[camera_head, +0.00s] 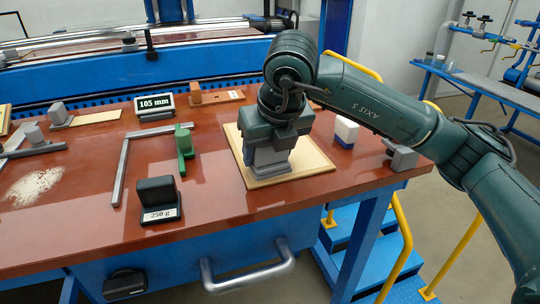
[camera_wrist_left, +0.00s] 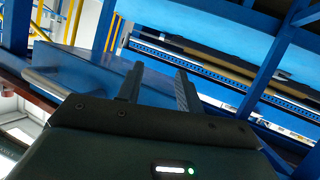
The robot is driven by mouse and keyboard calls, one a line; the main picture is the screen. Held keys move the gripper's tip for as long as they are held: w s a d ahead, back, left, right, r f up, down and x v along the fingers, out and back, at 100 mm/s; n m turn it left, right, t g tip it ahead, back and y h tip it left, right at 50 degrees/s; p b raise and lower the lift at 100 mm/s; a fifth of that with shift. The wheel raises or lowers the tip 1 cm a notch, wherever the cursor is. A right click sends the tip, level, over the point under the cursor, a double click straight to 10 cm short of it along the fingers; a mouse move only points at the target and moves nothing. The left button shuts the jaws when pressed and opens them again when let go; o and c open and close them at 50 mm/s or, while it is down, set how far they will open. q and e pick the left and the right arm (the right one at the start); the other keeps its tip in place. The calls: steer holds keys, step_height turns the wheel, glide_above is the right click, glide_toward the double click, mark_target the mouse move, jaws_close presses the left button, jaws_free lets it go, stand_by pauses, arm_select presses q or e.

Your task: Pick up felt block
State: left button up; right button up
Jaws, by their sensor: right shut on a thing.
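My right gripper (camera_head: 270,150) points down over a pale square board (camera_head: 312,163) on the red-brown table. It is shut on a grey block (camera_head: 270,162), which is low at the board and partly hidden by the gripper. I cannot tell whether the block touches the board, or confirm that it is felt. My left gripper (camera_wrist_left: 158,80) shows only in the left wrist view. Its two dark fingers stand apart with nothing between them, before blue machine panels.
Right of the board stand a white-and-blue block (camera_head: 346,132) and a grey piece (camera_head: 402,156) near the table edge. To the left are a green holder (camera_head: 185,148), a dark block on a "250 g" stand (camera_head: 159,199) and a "105 mm" sign (camera_head: 154,106). The front middle is clear.

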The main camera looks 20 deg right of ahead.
step_height(320, 180, up, 10)
steer(key=shift+r, duration=0.1)
steer(key=o, duration=0.6)
steer(key=shift+c, duration=0.2)
steer(key=c, duration=0.4)
